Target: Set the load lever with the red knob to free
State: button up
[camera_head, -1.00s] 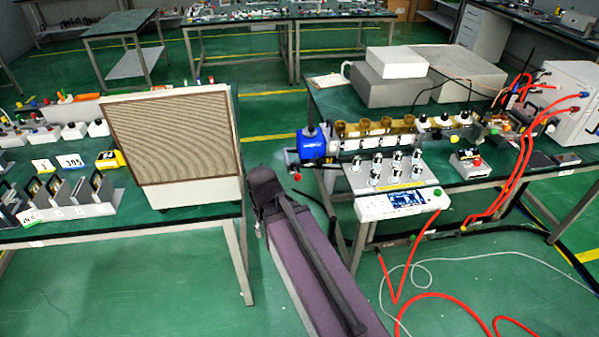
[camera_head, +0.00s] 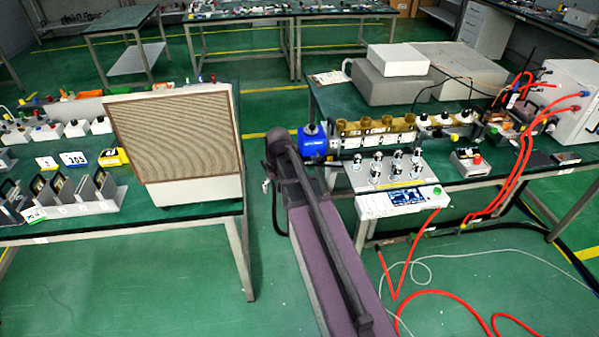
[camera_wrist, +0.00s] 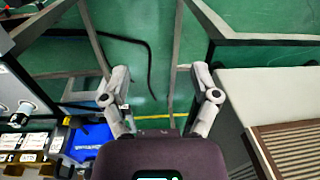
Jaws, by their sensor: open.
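My gripper (camera_wrist: 161,80) is open in the wrist view, with two grey fingers apart and only floor seen between them. In the head view, my arm's dark end stands just left of the blue unit (camera_head: 311,142) at the right table's left corner, and the fingers are mostly hidden. The blue unit also shows in the wrist view (camera_wrist: 88,140), lower left of the fingers and apart from them. I cannot make out the load lever now; my arm covers the spot beside the blue unit where a red knob showed. Its setting cannot be read.
A large box with a tan ribbed front (camera_head: 175,145) stands on the left table. A panel with several metal posts and a screen (camera_head: 395,198) sits right of my arm. Red cables (camera_head: 518,170) run to the floor. Open green floor (camera_head: 268,110) lies between the tables.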

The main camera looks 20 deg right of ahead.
jog(key=w+d+r+m+p, duration=0.1)
jog(key=w+d, duration=0.5)
jog(key=d, duration=0.2)
jog(key=w+d+r+m+t+y, duration=0.1)
jog(key=w+d+m, duration=0.1)
jog(key=w+d, duration=0.5)
jog(key=shift+d+r+m+p, duration=0.15)
jog(key=shift+d+m+p, duration=0.2)
jog(key=shift+d, duration=0.75)
jog(key=b+x, duration=1.3)
jog(key=shift+s+f+b, duration=0.1)
jog(key=shift+f+b, duration=0.2)
jog(key=shift+f, duration=0.15)
